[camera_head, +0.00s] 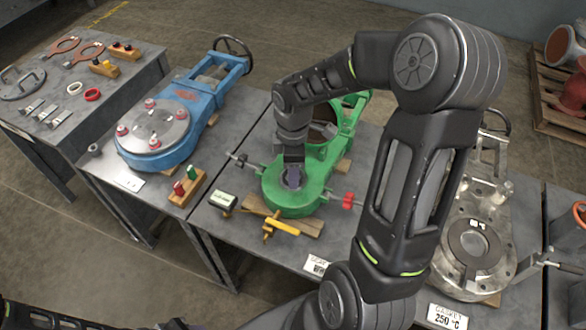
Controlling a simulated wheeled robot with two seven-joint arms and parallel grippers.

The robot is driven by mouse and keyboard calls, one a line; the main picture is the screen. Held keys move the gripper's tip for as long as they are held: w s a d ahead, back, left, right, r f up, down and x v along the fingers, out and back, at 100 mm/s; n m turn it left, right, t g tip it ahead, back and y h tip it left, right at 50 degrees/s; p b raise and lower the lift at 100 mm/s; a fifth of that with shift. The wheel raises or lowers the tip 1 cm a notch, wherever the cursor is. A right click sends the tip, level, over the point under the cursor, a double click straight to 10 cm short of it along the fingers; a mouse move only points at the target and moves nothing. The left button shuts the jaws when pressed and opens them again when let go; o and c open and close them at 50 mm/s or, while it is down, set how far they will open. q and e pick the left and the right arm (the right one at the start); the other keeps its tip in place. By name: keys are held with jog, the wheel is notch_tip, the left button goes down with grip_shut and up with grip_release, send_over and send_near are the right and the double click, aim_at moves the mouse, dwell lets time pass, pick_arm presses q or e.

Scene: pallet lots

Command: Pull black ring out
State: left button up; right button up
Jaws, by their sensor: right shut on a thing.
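The green valve body (275,197) lies on the middle table. My right gripper (293,179) reaches down from above into the round opening at its near end. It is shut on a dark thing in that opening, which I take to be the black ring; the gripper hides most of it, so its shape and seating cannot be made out. Only a dark piece of my left arm (172,324) shows at the bottom edge, and its jaws cannot be made out.
A red-handled clamp (347,200) and a yellow-handled tool (283,227) sit close to the green body. A blue valve (170,135) stands left. A silver valve with a dark flat ring (474,240) stands right, partly behind my right arm.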

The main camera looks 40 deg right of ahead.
jog(key=shift+r, duration=0.15)
jog(key=shift+r+p, duration=1.55)
jog(key=shift+r, duration=0.1)
jog(key=shift+r, duration=0.1)
